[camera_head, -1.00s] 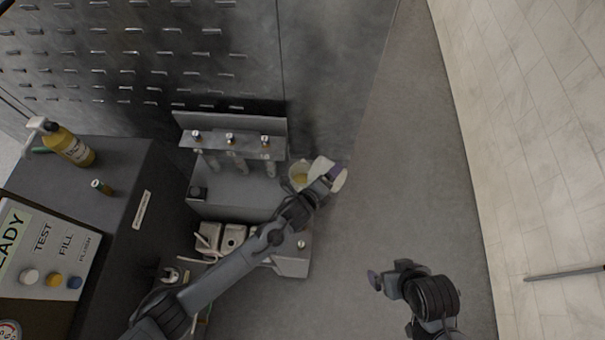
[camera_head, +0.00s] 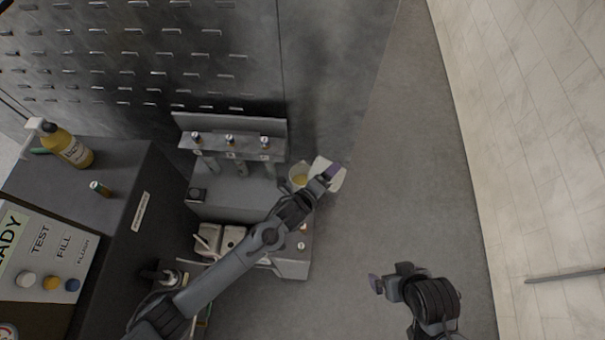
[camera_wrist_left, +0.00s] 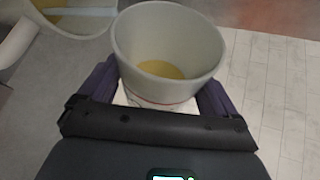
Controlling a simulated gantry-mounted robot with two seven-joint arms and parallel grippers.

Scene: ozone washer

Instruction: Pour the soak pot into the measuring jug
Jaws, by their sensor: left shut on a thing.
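A pale, cup-shaped soak pot (camera_wrist_left: 166,45) is between the purple fingers of my left gripper (camera_wrist_left: 160,95), which is shut on it. The wrist view shows yellow liquid in its bottom. In the head view the pot (camera_head: 323,165) is partly hidden by my left gripper (camera_head: 329,175). The measuring jug (camera_head: 297,183), with yellow liquid inside, stands just left of the pot. In the wrist view part of the jug (camera_wrist_left: 72,20) shows at upper left. No stream between them can be made out. My right gripper (camera_head: 376,284) is far from both, lower right; its opening is unclear.
A grey stand with several small taps (camera_head: 230,145) is left of the jug. Pale basins (camera_head: 220,238) lie below it. A yellow spray bottle (camera_head: 70,148) and small vial (camera_head: 100,188) stand on the dark cabinet at left. Floor (camera_head: 410,170) to the right is clear.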

